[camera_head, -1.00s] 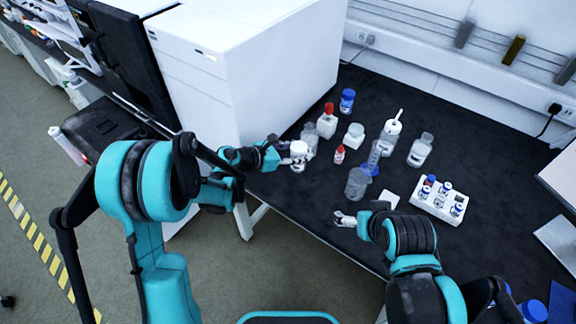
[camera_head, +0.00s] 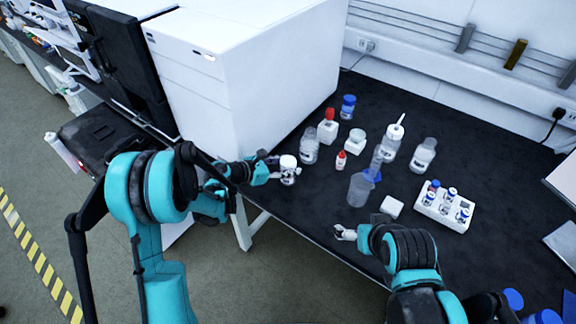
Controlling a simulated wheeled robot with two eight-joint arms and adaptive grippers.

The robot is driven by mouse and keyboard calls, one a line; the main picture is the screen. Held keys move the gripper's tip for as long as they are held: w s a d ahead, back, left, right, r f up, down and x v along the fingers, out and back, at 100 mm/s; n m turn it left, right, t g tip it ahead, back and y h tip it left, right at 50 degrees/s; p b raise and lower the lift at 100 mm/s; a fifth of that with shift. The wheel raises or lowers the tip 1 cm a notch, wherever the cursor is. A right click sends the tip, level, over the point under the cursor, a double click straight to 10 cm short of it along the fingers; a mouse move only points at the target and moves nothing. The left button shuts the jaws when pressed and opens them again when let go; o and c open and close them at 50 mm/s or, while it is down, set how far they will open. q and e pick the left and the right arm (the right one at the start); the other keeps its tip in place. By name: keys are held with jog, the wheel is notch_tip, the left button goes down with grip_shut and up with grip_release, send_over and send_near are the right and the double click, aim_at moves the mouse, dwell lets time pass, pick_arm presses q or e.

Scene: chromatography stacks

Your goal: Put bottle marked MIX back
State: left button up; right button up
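A small clear bottle with a white cap (camera_head: 289,163) is at the front-left edge of the black bench, and the writing on it is too small to read. My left gripper (camera_head: 286,174) comes in from the left and is shut on this bottle, which looks upright. No label reading MIX can be made out on any bottle. My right gripper (camera_head: 341,232) is low over the bench's front edge, away from the bottles; its finger gap is too small to judge.
A clear bottle (camera_head: 310,148), a red-capped bottle (camera_head: 328,130), a white-capped jar (camera_head: 355,142), a wash bottle (camera_head: 391,142) and another clear bottle (camera_head: 423,156) stand behind. A clear beaker (camera_head: 359,190) and a white vial rack (camera_head: 456,221) are to the right. A white instrument (camera_head: 250,80) bounds the left.

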pick_arm(q)
jog(key=o, duration=0.4)
jog(key=shift+c, duration=0.2)
jog(key=shift+r, duration=0.15)
jog(key=p+v, duration=0.4)
jog(key=v, duration=0.8)
